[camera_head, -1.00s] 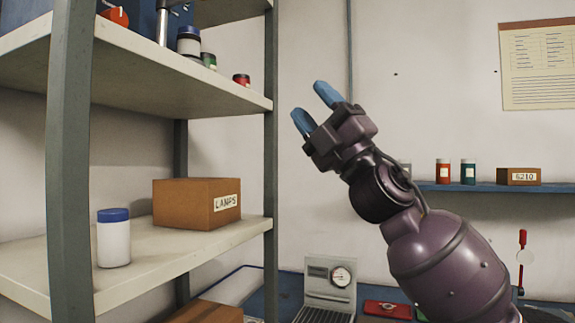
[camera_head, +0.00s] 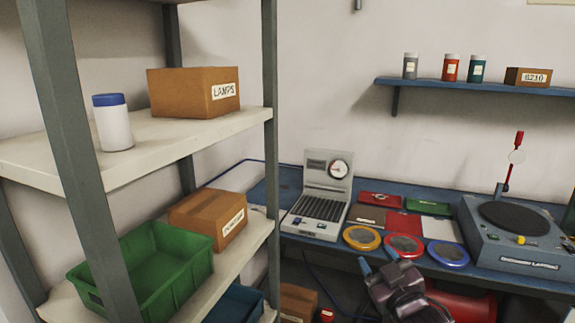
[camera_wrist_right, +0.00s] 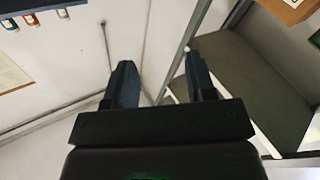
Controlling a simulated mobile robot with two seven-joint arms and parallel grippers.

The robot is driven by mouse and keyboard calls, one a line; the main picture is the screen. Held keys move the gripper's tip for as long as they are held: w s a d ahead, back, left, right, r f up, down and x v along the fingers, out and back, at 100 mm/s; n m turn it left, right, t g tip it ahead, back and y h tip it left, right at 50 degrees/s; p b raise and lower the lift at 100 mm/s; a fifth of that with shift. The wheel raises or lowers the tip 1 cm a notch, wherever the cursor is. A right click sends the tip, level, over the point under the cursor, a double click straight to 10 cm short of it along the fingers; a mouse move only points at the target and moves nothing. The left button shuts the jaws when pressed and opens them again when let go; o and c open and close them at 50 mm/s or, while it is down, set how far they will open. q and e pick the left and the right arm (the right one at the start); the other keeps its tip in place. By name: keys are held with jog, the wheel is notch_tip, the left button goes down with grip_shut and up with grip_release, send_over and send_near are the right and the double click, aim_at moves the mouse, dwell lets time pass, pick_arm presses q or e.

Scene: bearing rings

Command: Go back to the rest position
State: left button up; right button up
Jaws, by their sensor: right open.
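My right gripper (camera_head: 379,264) shows at the bottom of the head view, in front of the blue workbench (camera_head: 290,195). Its blue fingers are apart and nothing is between them. The right wrist view also shows the two dark fingers (camera_wrist_right: 160,85) spread and empty, with wall and shelf frame behind them. My left gripper is not in view. Bearing rings lie along the bench's front edge: a yellow ring (camera_head: 362,238), a red ring (camera_head: 404,246) and a blue ring (camera_head: 448,254). The right gripper is below and in front of the red ring in the picture.
A metal shelf rack (camera_head: 268,150) stands at left, with a LAMPS box (camera_head: 185,95), a white jar (camera_head: 114,128) and a green bin (camera_head: 150,275). A gauge device (camera_head: 318,200) and a turntable machine (camera_head: 515,235) stand on the bench. A blue wall shelf (camera_head: 480,88) holds small jars.

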jog(key=s+d+f+m+g+h, duration=0.1)
jog(key=s+d+f+m+g, duration=0.1)
jog(key=s+f, duration=0.8)
jog(key=s+d+f+m+g+h, duration=0.2)
jog(key=s+d+f+g, duration=0.1)
jog(key=s+f, duration=0.7)
jog(key=s+d+f+m+g+h, duration=0.1)
jog(key=s+d+f, duration=0.3)
jog(key=s+f, duration=0.5)
jog(key=shift+s+f+m+g+h, duration=0.4)
jog(key=shift+s+m+g, duration=0.2)
jog(key=shift+g, duration=0.3)
